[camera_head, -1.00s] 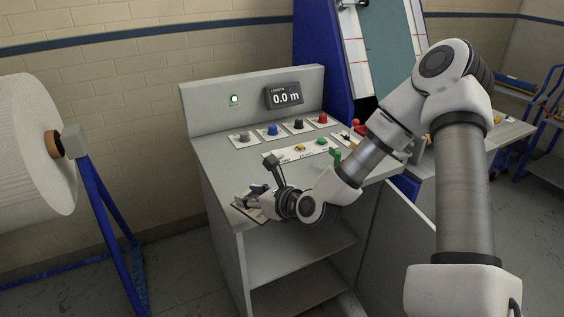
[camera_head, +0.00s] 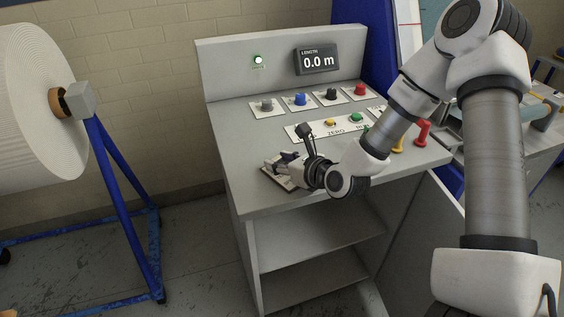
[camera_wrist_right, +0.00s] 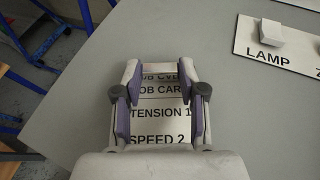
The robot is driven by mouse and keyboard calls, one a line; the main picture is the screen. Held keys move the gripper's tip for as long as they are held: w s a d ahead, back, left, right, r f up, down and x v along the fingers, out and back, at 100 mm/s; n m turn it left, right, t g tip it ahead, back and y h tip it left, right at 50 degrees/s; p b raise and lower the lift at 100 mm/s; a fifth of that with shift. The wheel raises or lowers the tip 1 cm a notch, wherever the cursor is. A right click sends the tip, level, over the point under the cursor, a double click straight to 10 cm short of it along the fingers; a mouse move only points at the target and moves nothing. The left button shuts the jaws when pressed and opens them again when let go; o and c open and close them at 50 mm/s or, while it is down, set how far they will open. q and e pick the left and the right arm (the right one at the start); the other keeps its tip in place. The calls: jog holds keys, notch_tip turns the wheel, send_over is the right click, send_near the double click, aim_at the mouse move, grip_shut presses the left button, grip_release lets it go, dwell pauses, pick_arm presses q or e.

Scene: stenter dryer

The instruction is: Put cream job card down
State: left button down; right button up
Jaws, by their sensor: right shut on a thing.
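The cream job card (camera_wrist_right: 160,112) shows between the fingers in the right wrist view, with black print that includes "TENSION 1" and "SPEED 2". My right gripper (camera_wrist_right: 163,88) is shut on it, and the fingers hide its sides. In the head view, my right gripper (camera_head: 278,167) is low over the left front part of the grey console top (camera_head: 237,150). A small part of the card (camera_head: 275,181) shows beneath the fingers. I cannot tell whether the card touches the top. My left gripper is not in view.
Several coloured knobs, including a blue one (camera_head: 300,98), and a label strip with buttons (camera_head: 298,132) lie behind and right of the gripper. A length display (camera_head: 318,61) reads 0.0 m. A white roll (camera_head: 40,100) on a blue stand (camera_head: 122,200) is left.

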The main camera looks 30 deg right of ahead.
jog(key=o, duration=1.1)
jog(key=shift+f, duration=0.15)
jog(key=shift+r, duration=0.25)
jog(key=p+v, duration=0.1)
jog(key=v, duration=0.4)
jog(key=shift+s+r+p, duration=0.2)
jog(key=shift+r+p, duration=0.05)
jog(key=shift+p, duration=0.15)
jog(key=p+v, duration=0.1)
jog(key=p, duration=0.3)
jog(key=p+v, duration=0.2)
jog(key=p, duration=0.2)
jog(key=shift+s+r, duration=0.1)
jog(key=shift+r, duration=0.35)
jog(key=s+p, duration=0.3)
jog(key=shift+d+r+p, duration=0.2)
jog(key=shift+d+p, duration=0.05)
jog(key=shift+p, duration=0.05)
jog(key=shift+s, duration=0.15)
jog(key=shift+f, duration=0.2)
